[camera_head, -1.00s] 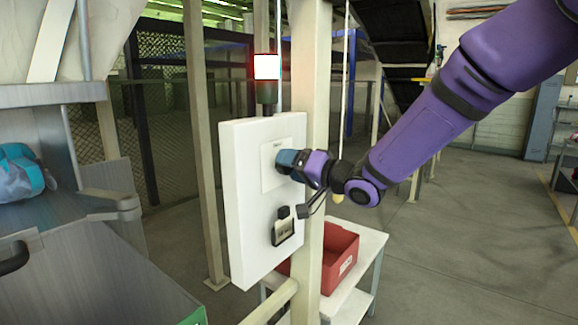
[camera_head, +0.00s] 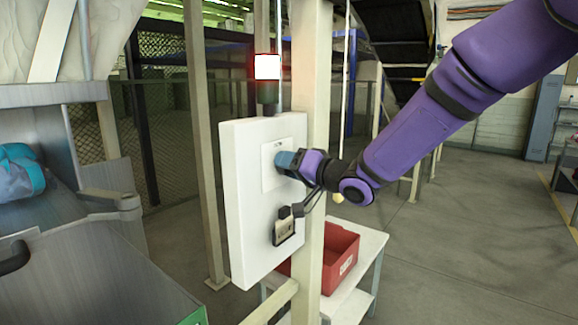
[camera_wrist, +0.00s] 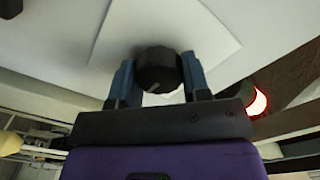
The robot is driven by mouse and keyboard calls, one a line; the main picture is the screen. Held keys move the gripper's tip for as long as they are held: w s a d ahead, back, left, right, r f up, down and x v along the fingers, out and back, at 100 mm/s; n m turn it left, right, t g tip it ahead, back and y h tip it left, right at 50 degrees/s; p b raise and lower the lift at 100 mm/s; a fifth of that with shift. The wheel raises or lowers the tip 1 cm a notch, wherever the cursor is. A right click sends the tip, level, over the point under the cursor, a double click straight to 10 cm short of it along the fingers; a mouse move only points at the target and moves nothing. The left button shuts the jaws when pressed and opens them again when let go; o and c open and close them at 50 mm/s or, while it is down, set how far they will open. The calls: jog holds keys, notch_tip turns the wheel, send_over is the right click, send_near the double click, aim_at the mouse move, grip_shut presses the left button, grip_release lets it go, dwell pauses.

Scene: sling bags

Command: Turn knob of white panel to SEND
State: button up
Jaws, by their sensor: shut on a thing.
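The white panel (camera_head: 245,215) is an upright box fixed to a pale post, with a lighter square plate (camera_head: 270,178) on its face. In the wrist view the black knob (camera_wrist: 157,70) sticks out from the plate (camera_wrist: 210,32) and bears a pale pointer line on its front. My gripper (camera_head: 284,160) is at the plate. In the wrist view my gripper (camera_wrist: 158,80) has its two blue-grey fingers on either side of the knob, shut on it. The gripper hides the knob in the head view. No SEND label is readable.
A lit red lamp (camera_head: 267,68) stands on top of the panel. A black-and-pale device (camera_head: 284,228) hangs low on the panel's face. A red bin (camera_head: 338,252) sits on a white table behind. A blue bag (camera_head: 18,172) lies at the left.

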jog(key=n, duration=0.8)
jog(key=shift+s+n, duration=0.1)
jog(key=shift+n, duration=0.2)
jog(key=n, duration=0.4)
jog(key=shift+a+n, duration=0.1)
jog(key=shift+n, duration=0.2)
jog(key=n, duration=0.4)
jog(key=shift+s, duration=0.1)
jog(key=shift+n, duration=0.3)
jog(key=o, duration=0.9)
jog(key=shift+o, duration=0.2)
